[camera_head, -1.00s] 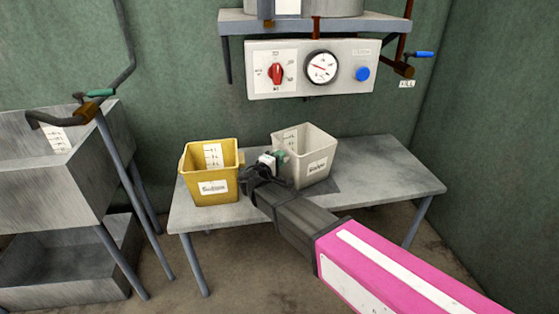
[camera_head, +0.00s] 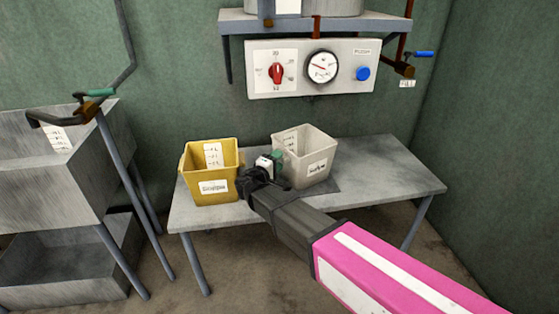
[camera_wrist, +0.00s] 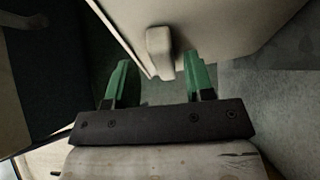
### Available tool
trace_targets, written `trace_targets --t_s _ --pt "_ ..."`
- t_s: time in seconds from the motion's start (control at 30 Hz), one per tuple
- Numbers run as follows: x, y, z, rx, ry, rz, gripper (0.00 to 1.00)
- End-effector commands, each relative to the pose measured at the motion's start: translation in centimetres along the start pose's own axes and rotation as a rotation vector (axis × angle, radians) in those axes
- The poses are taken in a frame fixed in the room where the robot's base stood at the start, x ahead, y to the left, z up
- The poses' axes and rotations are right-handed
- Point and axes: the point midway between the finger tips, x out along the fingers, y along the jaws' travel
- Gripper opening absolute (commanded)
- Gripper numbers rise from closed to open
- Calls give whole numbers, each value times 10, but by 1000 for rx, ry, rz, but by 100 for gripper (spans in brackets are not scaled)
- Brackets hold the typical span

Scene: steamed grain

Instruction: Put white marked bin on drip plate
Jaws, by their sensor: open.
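The white marked bin (camera_head: 313,158) stands upright on the table, with a label on its front and scale marks inside. A flat dark plate (camera_head: 326,188), perhaps the drip plate, shows on the table by its base; how much of the bin rests on it I cannot tell. My gripper (camera_head: 273,166) is at the bin's left side, with green fingers. In the wrist view my gripper (camera_wrist: 157,62) is open. The bin's pale wall (camera_wrist: 230,30) lies ahead, and its protruding handle (camera_wrist: 159,52) is in the gap between the fingers. Contact cannot be told.
A yellow bin (camera_head: 211,188) stands close left of my gripper. The table (camera_head: 390,178) is clear on the right. A control panel (camera_head: 312,68) with dial, gauge and blue button hangs above, under a shelf (camera_head: 350,24). A metal sink (camera_head: 50,175) stands at left.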

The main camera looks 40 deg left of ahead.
Motion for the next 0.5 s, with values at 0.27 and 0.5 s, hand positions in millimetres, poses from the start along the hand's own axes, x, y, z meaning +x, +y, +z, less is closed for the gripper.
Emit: trace_targets --t_s 0.27,0.5 --pt "-57 1 1 0 3 0 49" --pt "-93 0 0 0 1 0 49"
